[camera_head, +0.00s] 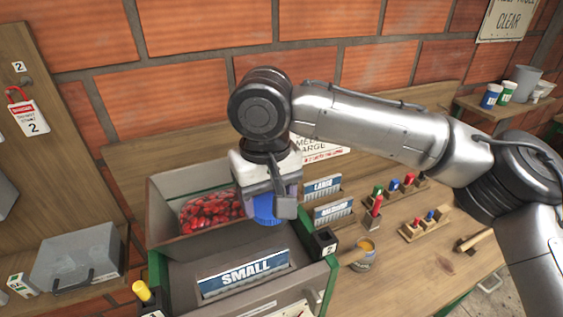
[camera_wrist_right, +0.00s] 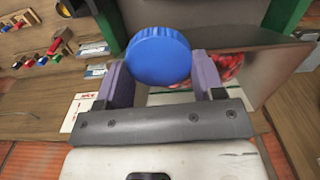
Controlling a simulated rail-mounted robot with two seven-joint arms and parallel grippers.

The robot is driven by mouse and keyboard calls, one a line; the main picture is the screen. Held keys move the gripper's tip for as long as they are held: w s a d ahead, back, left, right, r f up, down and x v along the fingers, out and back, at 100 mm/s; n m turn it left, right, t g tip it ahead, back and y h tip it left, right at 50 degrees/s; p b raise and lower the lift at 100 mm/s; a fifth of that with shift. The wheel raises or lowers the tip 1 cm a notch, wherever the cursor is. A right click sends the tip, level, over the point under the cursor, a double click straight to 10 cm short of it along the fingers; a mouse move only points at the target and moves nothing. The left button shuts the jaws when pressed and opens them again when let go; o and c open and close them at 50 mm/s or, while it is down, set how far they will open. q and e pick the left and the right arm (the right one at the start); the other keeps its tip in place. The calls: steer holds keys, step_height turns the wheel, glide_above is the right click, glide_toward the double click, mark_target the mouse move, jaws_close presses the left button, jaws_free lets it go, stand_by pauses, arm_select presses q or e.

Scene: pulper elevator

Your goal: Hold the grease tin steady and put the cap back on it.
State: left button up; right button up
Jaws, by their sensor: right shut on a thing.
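The grease tin (camera_head: 362,255) stands on the table right of the green-edged machine in the head view. Its top is open and shows orange-yellow contents. The blue cap (camera_head: 268,210) is in my right gripper (camera_head: 266,200), above the machine's tray and up and left of the tin. In the right wrist view the ridged round cap (camera_wrist_right: 158,57) sits between the two purple-grey fingers of my right gripper (camera_wrist_right: 160,75). The cap and the tin are well apart. My left gripper is not in view.
A hopper (camera_head: 185,245) with red berries lies behind the gripper. A SMALL sign (camera_head: 243,275) stands in front. A black box (camera_head: 325,242) stands close left of the tin. LARGE and MEDIUM racks (camera_head: 332,210), peg blocks (camera_head: 424,225) and a hammer (camera_head: 472,242) are on the table.

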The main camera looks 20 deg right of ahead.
steer(key=s+f+m, duration=0.2)
steer(key=s, duration=0.4)
steer(key=shift+a, duration=0.4)
steer(key=shift+s, duration=0.1)
